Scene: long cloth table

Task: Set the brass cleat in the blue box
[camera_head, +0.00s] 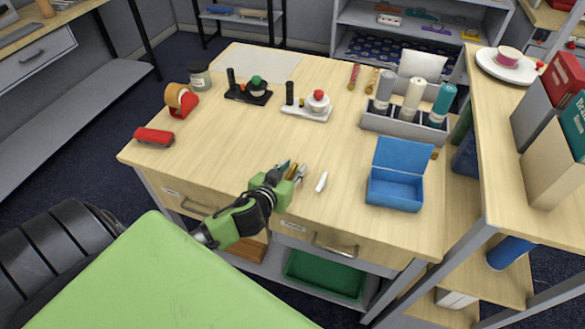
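The blue box (396,193) stands on the table's front right with its lid raised at the back. Its inside looks empty. My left gripper (292,171) is low over the front middle of the table, left of the box, with its fingers pointing away from me. A small brass-coloured piece, perhaps the brass cleat, shows at its fingertips, mostly hidden by them. I cannot tell whether the fingers are closed on it. Another gold-coloured piece (373,81) lies farther back, beside a red one (354,76). My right gripper is not in view.
A small white piece (321,181) lies between my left gripper and the box. A grey caddy (403,124) with several bottles stands behind the box. A red stapler-like object (154,136) and tape dispenser (181,101) are at the left. The table's middle is mostly clear.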

